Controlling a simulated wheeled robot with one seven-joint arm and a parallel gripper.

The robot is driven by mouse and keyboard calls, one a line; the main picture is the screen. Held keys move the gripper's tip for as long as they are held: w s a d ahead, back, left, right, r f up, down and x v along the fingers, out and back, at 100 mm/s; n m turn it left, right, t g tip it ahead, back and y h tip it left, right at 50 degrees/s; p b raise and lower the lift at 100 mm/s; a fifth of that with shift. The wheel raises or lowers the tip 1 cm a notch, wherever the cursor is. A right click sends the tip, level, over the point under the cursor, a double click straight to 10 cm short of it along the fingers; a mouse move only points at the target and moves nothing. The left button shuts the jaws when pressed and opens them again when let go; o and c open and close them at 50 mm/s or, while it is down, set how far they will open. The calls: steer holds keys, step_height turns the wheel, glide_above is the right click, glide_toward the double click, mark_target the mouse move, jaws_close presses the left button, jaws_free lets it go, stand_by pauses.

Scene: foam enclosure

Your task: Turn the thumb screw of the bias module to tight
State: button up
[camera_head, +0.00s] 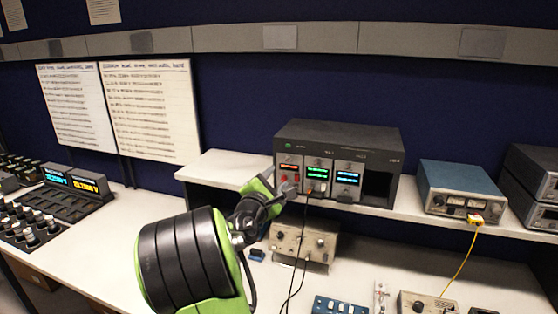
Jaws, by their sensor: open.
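A dark rack unit (335,135) stands on the raised shelf. It holds three modules side by side: one with an orange display (289,166), one with a green display (318,172), one with a blue display (348,177). To their right is an empty dark bay (377,187). I cannot read which is the bias module, and its thumb screw is too small to make out. My gripper (291,188) is open, in front of the lower part of the orange-display module; contact cannot be told. My arm comes from the lower left.
Black cables (304,245) hang below the rack, past a beige instrument box (303,246) under the shelf. A blue instrument (466,190) with a yellow cable (463,262) stands to the right. The shelf (216,168) is clear left of the rack.

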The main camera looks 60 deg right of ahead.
mark_target(287, 160)
steer(key=d+p, duration=0.1)
steer(key=d, duration=0.2)
steer(key=w+d, duration=0.1)
steer(key=d, duration=0.3)
steer(key=w+d+p, duration=0.1)
steer(key=d, duration=0.3)
steer(key=shift+p, duration=0.3)
steer(key=shift+w+d, duration=0.15)
steer(key=shift+w, duration=0.1)
jaws_close()
